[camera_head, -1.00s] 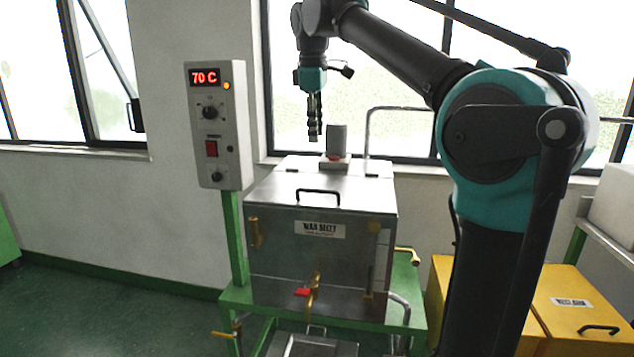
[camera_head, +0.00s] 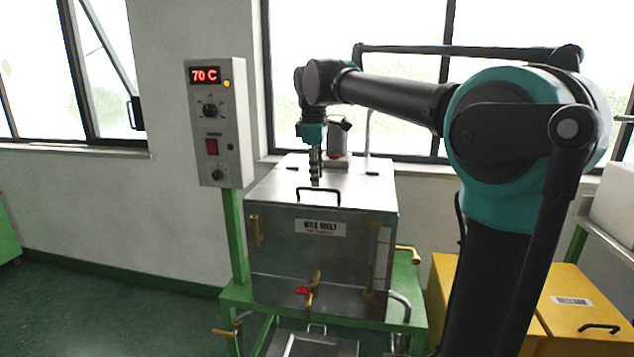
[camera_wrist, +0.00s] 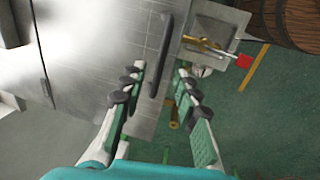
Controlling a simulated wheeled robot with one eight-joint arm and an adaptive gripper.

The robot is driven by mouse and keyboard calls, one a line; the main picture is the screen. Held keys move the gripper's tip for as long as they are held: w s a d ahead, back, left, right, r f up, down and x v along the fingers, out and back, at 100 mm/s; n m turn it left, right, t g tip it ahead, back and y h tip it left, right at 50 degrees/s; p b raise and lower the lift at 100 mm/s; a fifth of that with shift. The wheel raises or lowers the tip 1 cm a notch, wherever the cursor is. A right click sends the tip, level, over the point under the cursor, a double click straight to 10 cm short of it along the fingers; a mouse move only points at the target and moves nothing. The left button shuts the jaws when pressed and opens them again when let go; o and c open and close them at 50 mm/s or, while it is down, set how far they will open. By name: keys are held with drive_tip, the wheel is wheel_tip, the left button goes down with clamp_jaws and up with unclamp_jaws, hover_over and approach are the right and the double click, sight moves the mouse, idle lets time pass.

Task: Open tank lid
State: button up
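The wax melt tank (camera_head: 320,255) is a steel box on a green stand in the head view. Its flat lid (camera_head: 265,190) lies closed on top, with a black bar handle (camera_head: 318,190) at the front edge. My gripper (camera_head: 315,182) points down just above the lid, close behind the handle in the picture.
A control box (camera_head: 212,125) reading 70 C stands on a green post left of the tank. A grey cylinder (camera_head: 338,138) stands at the back of the tank top. A brass tap (camera_head: 314,290) with a red lever is on the front. Yellow boxes (camera_head: 560,290) stand right.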

drive_tip(key=shift+w+f, duration=0.15)
drive_tip(key=shift+f, duration=0.55)
drive_tip(key=shift+w+f, duration=0.15)
drive_tip(key=shift+f, duration=0.5)
clamp_jaws()
